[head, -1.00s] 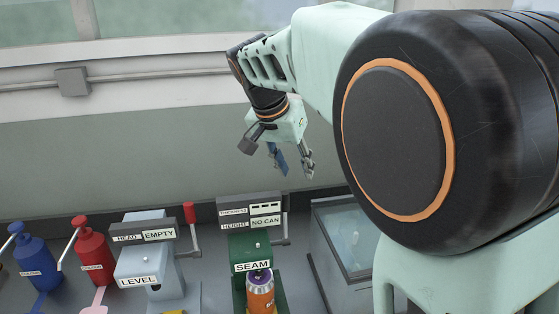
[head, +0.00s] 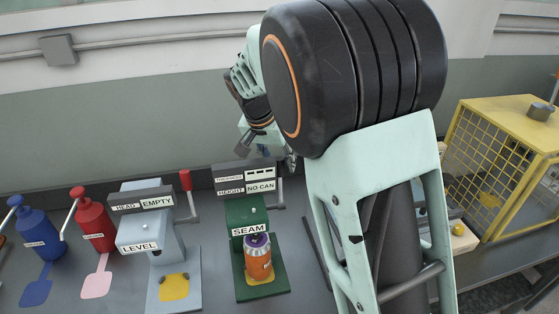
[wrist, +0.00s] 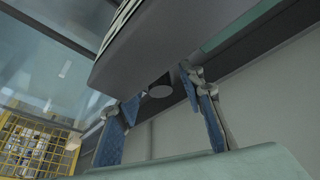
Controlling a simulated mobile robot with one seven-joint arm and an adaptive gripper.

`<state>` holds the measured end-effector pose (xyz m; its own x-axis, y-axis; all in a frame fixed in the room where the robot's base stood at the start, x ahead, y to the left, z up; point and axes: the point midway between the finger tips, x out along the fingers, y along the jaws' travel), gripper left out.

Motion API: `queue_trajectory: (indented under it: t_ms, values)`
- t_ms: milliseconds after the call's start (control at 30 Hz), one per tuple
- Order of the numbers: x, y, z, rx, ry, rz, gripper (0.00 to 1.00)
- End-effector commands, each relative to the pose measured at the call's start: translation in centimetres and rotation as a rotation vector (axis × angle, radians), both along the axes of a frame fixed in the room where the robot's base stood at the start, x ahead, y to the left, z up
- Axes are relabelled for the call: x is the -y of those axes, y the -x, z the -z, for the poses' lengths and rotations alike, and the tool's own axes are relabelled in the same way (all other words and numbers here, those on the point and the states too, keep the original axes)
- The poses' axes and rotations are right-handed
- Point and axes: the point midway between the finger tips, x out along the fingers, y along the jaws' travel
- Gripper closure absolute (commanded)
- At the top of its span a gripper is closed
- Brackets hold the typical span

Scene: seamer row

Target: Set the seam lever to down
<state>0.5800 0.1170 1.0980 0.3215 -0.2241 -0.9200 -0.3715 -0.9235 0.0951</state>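The green seam machine (head: 246,215) carries a SEAM label and a dark display head reading "NO CAN". Its grey seam lever (head: 279,192) is at the head's right side, with the handle standing upward. An orange can with a purple top (head: 258,262) stands in the machine. My gripper (head: 286,158) is just above and behind the lever, partly hidden by my arm. In the wrist view my gripper (wrist: 160,96) is open, its blue-padded fingers apart. Contact cannot be told.
The grey level machine (head: 150,232) with a red-handled lever (head: 187,190) stands to the left. Blue (head: 38,236) and red (head: 95,222) dispensers stand farther left. A yellow mesh cage (head: 495,165) is at the right. The wall is close behind.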

Motion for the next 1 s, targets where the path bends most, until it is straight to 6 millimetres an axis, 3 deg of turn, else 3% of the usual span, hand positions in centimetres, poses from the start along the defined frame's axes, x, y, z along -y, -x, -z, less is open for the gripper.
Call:
queue_trajectory:
  t_ms: [267,600,1000]
  values:
    - [0.05,-0.08,0.21,0.000,0.000,0.000,0.64]
    - [0.04,-0.08,0.17,0.001,0.000,0.000,0.99]
    - [0.03,0.03,0.27,0.010,-0.002,-0.001,1.00]
